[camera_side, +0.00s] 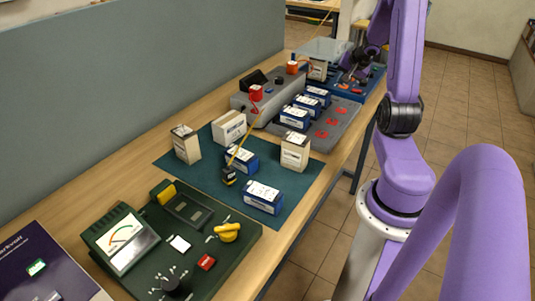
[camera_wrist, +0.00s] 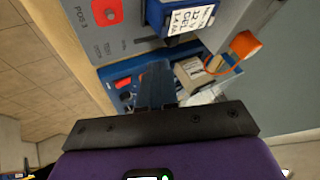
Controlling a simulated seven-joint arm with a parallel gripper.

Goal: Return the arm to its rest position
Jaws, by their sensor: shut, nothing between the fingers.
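My purple arm rises on the right in the side view. My gripper (camera_side: 352,73) is at the far end of the bench, above a blue tray (camera_side: 378,72). In the wrist view my gripper (camera_wrist: 156,72) has its dark fingers together with nothing between them. Below the fingers there is the blue tray (camera_wrist: 113,72) with red parts in it. A cream battery (camera_wrist: 192,72) is just right of the fingers in that view. Whether the fingertips touch anything in the tray cannot be told.
A grey rack (camera_side: 345,115) with several blue batteries and red markings is in front of the tray. A grey wall (camera_side: 130,90) runs along the left.

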